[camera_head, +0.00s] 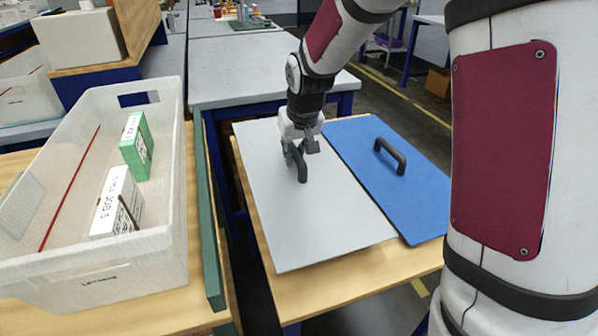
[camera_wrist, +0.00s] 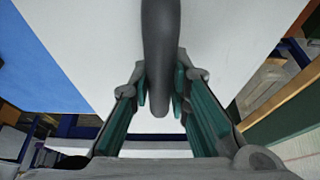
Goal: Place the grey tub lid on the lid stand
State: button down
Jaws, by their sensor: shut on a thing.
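The grey tub lid (camera_head: 300,222) is a flat light grey panel with a dark handle. It lies level over a low wooden table (camera_head: 345,283), along its left part, and I cannot tell whether it touches the wood. My gripper (camera_head: 298,158) is shut on the lid's handle, pointing down from above. In the wrist view the handle (camera_wrist: 160,60) runs between the two fingers of my gripper (camera_wrist: 160,98), with the pale lid (camera_wrist: 225,40) beyond. No separate lid stand can be made out; the wooden table under the lids may be it.
A blue lid (camera_head: 405,195) with a dark handle lies right beside the grey one. A translucent white tub (camera_head: 100,262) holds a green box (camera_head: 137,146) and a white box (camera_head: 112,205) at left. A green upright edge (camera_head: 210,225) borders the tub's table. A grey-topped table (camera_head: 240,68) stands behind.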

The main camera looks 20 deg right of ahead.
aim_at(295, 166)
jog(key=shift+f+b, duration=0.65)
jog(key=shift+f, duration=1.75)
jog(key=shift+f, duration=0.2)
jog(key=c, duration=1.5)
grip_release()
